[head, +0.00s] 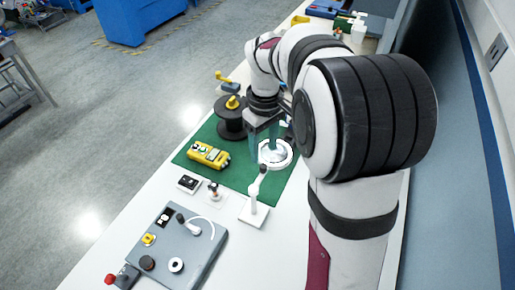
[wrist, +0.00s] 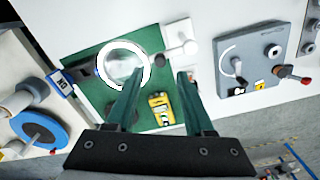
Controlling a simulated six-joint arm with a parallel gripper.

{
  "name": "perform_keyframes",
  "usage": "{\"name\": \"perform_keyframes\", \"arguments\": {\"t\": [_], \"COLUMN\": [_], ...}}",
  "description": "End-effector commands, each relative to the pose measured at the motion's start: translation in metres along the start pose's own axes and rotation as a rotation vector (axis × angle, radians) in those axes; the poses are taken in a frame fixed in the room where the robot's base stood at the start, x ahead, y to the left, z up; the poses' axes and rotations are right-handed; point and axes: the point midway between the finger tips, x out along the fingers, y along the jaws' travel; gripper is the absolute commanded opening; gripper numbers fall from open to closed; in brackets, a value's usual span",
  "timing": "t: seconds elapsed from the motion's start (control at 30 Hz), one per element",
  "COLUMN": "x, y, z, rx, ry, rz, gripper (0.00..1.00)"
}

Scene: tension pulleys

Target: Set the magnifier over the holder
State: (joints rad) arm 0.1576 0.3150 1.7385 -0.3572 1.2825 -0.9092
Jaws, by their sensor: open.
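I cannot tell whether a finger touches the ring.
A yellow device (head: 208,154) lies on the mat, left of my gripper. A black spool (head: 231,120) stands behind it. A grey panel with knobs (head: 178,248) and small parts (head: 188,184) are on the near bench. A wall runs along the right.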

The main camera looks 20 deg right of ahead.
Motion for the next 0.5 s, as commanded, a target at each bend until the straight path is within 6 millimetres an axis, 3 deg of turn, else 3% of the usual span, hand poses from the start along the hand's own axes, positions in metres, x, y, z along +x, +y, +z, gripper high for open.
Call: {"name": "perform_keyframes", "arguments": {"t": [0.1,0.2,0.5], "x": [0.029,0.046,0.061], "y": [-0.001,-0.001,0.0], "z": [0.001,0.001,0.0], "rx": [0.001,0.001,0.001], "ry": [-0.004,-0.002,0.001], "rz": [-0.002,-0.002,0.0], "gripper": [0.53,0.53,0.53]}}
